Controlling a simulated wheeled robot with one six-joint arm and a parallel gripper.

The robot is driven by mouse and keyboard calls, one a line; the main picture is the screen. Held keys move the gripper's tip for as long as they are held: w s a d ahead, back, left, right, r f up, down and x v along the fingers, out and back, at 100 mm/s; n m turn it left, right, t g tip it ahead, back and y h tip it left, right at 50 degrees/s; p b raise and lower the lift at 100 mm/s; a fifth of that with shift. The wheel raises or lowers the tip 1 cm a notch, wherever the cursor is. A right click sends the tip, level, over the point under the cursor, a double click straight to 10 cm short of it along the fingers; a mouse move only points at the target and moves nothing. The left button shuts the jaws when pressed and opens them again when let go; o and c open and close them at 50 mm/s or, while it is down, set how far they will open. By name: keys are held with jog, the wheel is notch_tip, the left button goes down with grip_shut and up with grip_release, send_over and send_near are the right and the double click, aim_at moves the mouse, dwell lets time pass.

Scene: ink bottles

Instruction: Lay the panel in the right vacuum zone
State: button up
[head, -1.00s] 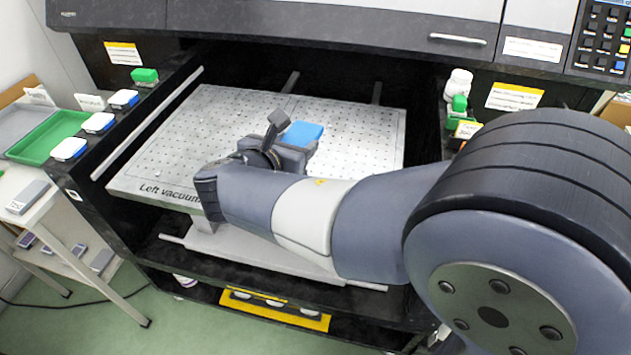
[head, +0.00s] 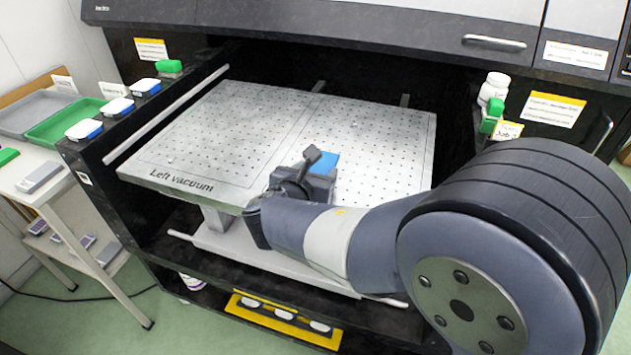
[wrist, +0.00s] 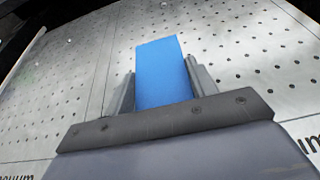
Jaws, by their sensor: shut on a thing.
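The blue panel (head: 323,162) is in my gripper (head: 312,172), over the perforated vacuum bed (head: 385,140). In the wrist view the panel (wrist: 163,72) stands out between the two grey fingers (wrist: 158,92), which are shut on it. Whether the panel touches the bed cannot be told. A thin seam splits the bed into a left zone (head: 215,130), labelled "Left vacuum", and a right zone (head: 400,165). In the head view the panel is right of the seam. My arm hides the right zone's front part and most of its label.
Black side ledges flank the bed, with white-and-blue bottles (head: 84,129) on the left and a white bottle (head: 494,87) and green block (head: 491,116) on the right. The printer hood (head: 330,32) overhangs the back. The visible bed surface is clear apart from the panel and gripper.

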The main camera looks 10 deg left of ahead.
jog(key=shift+f, duration=0.85)
jog(key=shift+f, duration=0.2)
jog(key=shift+s+d+f+b, duration=0.1)
jog(key=shift+s+f+b, duration=0.05)
jog(key=shift+f+b, duration=0.45)
jog(key=o, duration=1)
jog(key=shift+f, duration=0.15)
jog(key=shift+r+p, duration=0.65)
jog(key=shift+r, duration=0.15)
jog(key=p+v, duration=0.1)
jog(key=v, duration=1.1)
jog(key=shift+r, duration=0.15)
